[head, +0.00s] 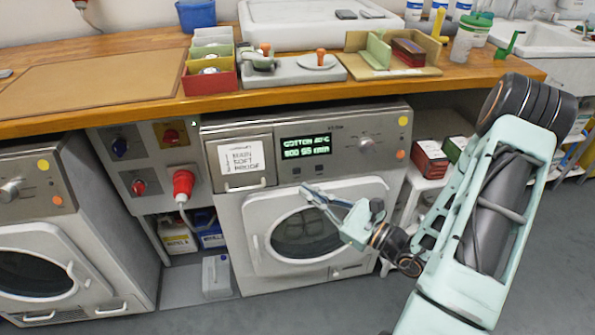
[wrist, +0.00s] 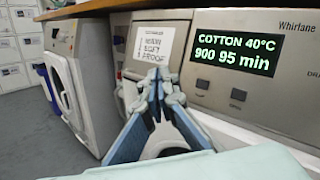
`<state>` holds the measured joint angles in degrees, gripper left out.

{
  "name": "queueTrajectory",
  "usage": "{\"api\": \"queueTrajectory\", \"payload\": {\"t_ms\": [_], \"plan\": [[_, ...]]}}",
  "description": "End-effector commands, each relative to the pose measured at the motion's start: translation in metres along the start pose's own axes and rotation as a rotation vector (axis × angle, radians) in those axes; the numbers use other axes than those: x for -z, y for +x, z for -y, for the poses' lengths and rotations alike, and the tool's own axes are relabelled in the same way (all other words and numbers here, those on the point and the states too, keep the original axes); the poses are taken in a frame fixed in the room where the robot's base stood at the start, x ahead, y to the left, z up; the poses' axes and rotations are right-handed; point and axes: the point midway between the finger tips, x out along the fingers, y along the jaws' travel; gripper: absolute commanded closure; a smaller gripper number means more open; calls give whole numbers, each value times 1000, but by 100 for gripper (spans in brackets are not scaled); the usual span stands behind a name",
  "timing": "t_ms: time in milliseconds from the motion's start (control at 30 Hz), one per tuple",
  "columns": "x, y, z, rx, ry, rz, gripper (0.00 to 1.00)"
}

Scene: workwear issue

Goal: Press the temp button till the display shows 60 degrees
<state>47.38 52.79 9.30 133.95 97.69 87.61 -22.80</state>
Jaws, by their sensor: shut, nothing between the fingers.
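The washing machine's green-lit display (head: 306,147) also shows in the wrist view (wrist: 238,43), where it reads COTTON 40°C, 900, 95 min. Two small dark buttons sit under it, a left one (wrist: 202,84) and a right one (wrist: 238,95). Their labels are too small to read surely, so I cannot tell which is temp. My gripper (head: 306,187) is shut and empty, its tips in front of the machine just below the buttons in the head view. In the wrist view the tips (wrist: 160,74) overlap the labelled drawer, left of the buttons; contact is not visible.
The drawer (head: 243,158) carries a handwritten label. A round dial (head: 366,145) sits right of the display, and the round door (head: 305,230) is below. The wooden worktop (head: 140,65) overhangs above. A second machine (head: 35,225) stands at left.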

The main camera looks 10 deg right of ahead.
Motion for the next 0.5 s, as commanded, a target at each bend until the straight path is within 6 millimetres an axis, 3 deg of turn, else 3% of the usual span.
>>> {"api": "queueTrajectory", "payload": {"t_ms": [167, 500], "plan": [[6, 7, 4, -2, -2, 0, 100], [31, 40, 27, -3, -2, 1, 100]]}}
